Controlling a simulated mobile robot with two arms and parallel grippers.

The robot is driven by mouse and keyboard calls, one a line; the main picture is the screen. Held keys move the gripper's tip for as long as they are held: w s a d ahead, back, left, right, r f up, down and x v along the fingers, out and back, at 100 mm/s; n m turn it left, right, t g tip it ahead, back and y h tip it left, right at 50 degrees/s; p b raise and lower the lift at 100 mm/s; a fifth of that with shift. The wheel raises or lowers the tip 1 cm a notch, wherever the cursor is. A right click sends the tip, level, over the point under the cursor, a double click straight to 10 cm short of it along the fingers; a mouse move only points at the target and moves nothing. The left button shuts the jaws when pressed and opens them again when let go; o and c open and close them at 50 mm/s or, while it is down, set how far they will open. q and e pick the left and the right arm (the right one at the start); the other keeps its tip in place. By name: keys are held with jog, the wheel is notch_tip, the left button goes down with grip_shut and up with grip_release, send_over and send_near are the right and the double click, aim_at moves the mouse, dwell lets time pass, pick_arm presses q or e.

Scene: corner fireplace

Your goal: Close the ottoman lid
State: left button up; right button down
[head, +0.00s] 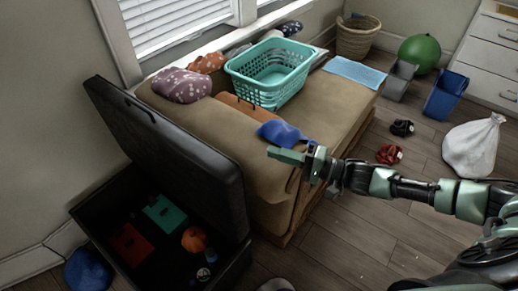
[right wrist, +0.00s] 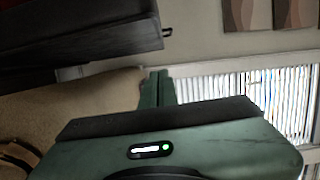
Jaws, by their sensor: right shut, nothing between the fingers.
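The black ottoman (head: 225,262) stands at the lower left in the head view. Its lid (head: 172,145) is raised and leans up, and the inside is exposed. A teal item (head: 165,215), a red item (head: 130,244) and an orange ball-like thing (head: 194,239) lie inside. My right gripper (head: 270,152) is shut and empty, to the right of the lid and apart from it, by the front end of the sofa. In the right wrist view the shut fingers (right wrist: 157,88) show, with a dark panel, apparently the lid (right wrist: 90,35), at upper left. My left gripper is not in view.
A tan sofa (head: 225,128) stands right beside the ottoman, with a turquoise basket (head: 268,75), cushions and a blue cloth item (head: 280,132) on it. A blue round thing (head: 88,270) lies left of the ottoman. Red and black small items and a white sack (head: 474,148) lie on the floor at right.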

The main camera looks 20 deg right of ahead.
jog(key=w+a+p, duration=0.2)
jog(key=w+a, duration=0.1)
jog(key=a, duration=0.6)
jog(key=shift+w+a, duration=0.15)
jog(key=shift+a, duration=0.05)
jog(key=shift+f, duration=0.1)
